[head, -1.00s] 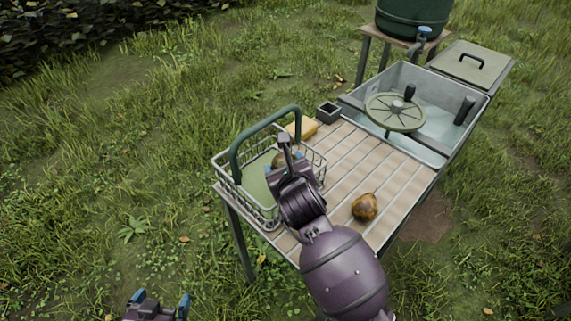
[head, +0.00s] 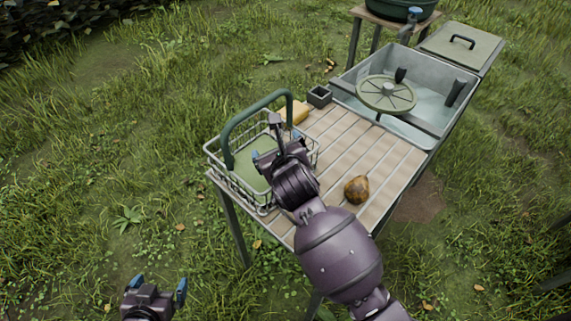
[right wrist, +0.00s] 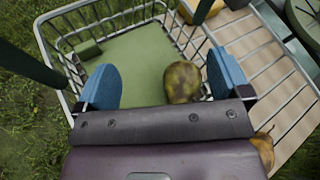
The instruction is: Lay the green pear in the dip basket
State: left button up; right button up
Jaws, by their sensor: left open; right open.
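The dip basket (head: 243,172) is a wire basket with a green floor and a tall green handle, on the near left end of the slatted table. In the right wrist view a mottled green-brown pear (right wrist: 183,82) lies inside the basket (right wrist: 135,52), by its wire wall. My right gripper (head: 278,148) is over the basket, open. In the right wrist view the pear shows between its blue fingers (right wrist: 164,78), closer to the right one. In the head view my gripper hides this pear. My left gripper (head: 159,286) is open and empty over the grass at the bottom left.
A brown mottled pear (head: 357,189) lies on the slats (head: 345,150) right of my right arm. A yellow block (head: 295,113) and a small dark box (head: 319,96) sit behind the basket. A water-filled metal basin (head: 432,118) with a round green lid-like wheel (head: 386,94) stands beyond.

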jog(key=v, duration=1.1)
jog(key=shift+s+p, duration=0.35)
jog(key=shift+s, duration=0.05)
